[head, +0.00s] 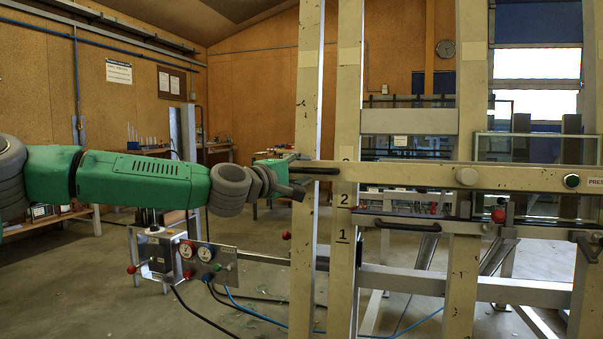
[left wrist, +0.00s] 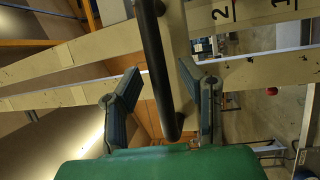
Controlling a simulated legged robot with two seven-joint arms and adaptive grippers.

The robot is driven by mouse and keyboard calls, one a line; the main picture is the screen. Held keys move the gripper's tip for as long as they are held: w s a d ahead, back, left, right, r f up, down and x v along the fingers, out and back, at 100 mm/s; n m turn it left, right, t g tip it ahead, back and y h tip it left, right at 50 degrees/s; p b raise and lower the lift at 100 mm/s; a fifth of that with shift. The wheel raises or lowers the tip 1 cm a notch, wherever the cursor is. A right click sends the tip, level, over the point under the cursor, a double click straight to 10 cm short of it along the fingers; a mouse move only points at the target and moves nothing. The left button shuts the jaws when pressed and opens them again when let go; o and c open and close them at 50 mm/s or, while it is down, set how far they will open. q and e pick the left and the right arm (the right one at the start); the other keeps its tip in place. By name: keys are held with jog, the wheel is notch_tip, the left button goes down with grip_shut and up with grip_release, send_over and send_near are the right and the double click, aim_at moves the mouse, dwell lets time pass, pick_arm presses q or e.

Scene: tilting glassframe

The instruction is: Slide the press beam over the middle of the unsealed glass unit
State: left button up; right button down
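The press beam (head: 420,176) is a long cream bar lying level across the upright frame posts, with a "PRESS" label and a dark green-ringed button at its right. A black bar handle (head: 314,171) is on its left end. My left gripper (head: 292,190) is at that end, near the handle. In the left wrist view my left gripper (left wrist: 160,75) is open, and the black handle (left wrist: 155,70) shows between its parted fingers; contact is not visible. A glass pane (head: 535,148) shows behind the beam at the right; I cannot tell whether it is the unsealed unit. My right gripper is not visible.
Cream posts (head: 345,120) marked with numbers stand before me. A lower rail with a black handle (head: 408,227) runs below the beam. A gauge panel (head: 208,262) with hoses stands at lower left. The floor (head: 80,290) at left is mostly open.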

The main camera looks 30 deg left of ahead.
pick_arm(q)
jog(key=s+a+f, duration=0.1)
jog(key=s+a, duration=0.1)
jog(key=s, duration=0.9)
jog(key=shift+s, duration=0.4)
jog(key=shift+f, duration=0.1)
